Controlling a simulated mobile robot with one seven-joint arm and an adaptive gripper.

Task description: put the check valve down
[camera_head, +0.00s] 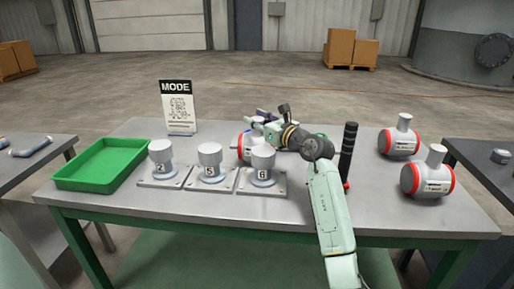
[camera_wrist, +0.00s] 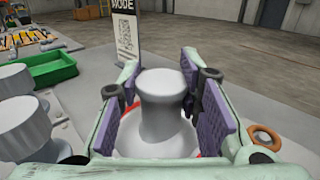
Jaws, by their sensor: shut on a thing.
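The check valve is a grey cylinder with red end rings and a knobbed neck. In the head view (camera_head: 245,149) it shows partly, behind the pedestal marked 6 and below my gripper (camera_head: 265,122). In the wrist view its grey neck (camera_wrist: 162,105) stands upright between the purple pads of my gripper (camera_wrist: 165,95), which is shut on it. A bit of red ring shows under the neck. The fingers and the pedestal hide much of the body, so I cannot tell whether its underside touches the table (camera_head: 300,215).
Three numbered pedestals (camera_head: 210,165) stand in a row in front of the valve. A green tray (camera_head: 104,165) is at the left and a MODE sign (camera_head: 177,105) behind. Two similar valves (camera_head: 427,178) (camera_head: 399,140) stand at the right. A black upright handle (camera_head: 348,150) is near my arm.

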